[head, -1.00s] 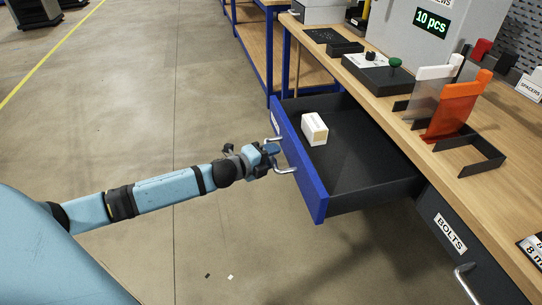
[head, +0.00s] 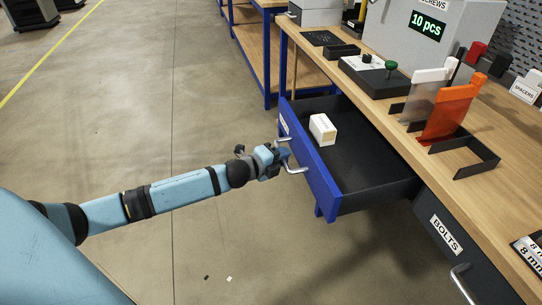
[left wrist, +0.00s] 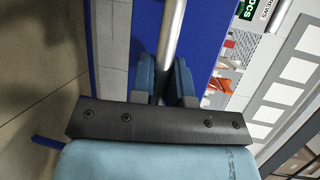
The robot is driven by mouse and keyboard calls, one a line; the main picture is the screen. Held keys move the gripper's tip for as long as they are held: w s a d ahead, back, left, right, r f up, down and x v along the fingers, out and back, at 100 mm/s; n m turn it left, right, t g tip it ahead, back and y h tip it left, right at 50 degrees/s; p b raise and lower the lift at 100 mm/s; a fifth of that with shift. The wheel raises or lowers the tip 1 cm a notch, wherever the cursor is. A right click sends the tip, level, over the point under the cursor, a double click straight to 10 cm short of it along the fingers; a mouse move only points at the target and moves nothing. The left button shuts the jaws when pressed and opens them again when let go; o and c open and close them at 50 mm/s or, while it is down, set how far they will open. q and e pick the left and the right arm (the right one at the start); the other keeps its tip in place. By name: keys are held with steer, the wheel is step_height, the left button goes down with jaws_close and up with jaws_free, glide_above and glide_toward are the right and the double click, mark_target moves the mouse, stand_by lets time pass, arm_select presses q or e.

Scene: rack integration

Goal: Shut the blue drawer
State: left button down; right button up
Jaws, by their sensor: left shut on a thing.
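The blue drawer (head: 322,182) stands part-way out from under the wooden workbench, with its blue front facing left. A small white box (head: 322,129) lies inside it near the front. My left gripper (head: 276,160) is at the drawer's metal handle (head: 293,169), shut on it. In the left wrist view the handle bar (left wrist: 172,38) runs between the two blue fingers (left wrist: 163,78), in front of the blue drawer front (left wrist: 205,30). My right gripper is not in view.
The workbench top (head: 500,129) carries a black box with a green button (head: 382,78), an orange divider (head: 453,110) and a grey cabinet with a counter. A closed dark bolts drawer (head: 440,238) sits to the right.

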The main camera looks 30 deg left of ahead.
mark_target(352, 151)
arm_select(q)
steer(key=w+d, duration=0.5)
steer(key=w, duration=0.1)
steer(key=w+d, duration=0.5)
steer(key=w, duration=0.1)
steer(key=w+d, duration=0.5)
steer(key=w, duration=0.1)
steer(key=shift+w+d, duration=0.15)
steer(key=shift+d, duration=0.15)
steer(key=c, duration=1.1)
jaws_free()
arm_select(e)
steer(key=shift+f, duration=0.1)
arm_select(q)
steer(key=p+v, duration=0.2)
steer(key=v, duration=1.2)
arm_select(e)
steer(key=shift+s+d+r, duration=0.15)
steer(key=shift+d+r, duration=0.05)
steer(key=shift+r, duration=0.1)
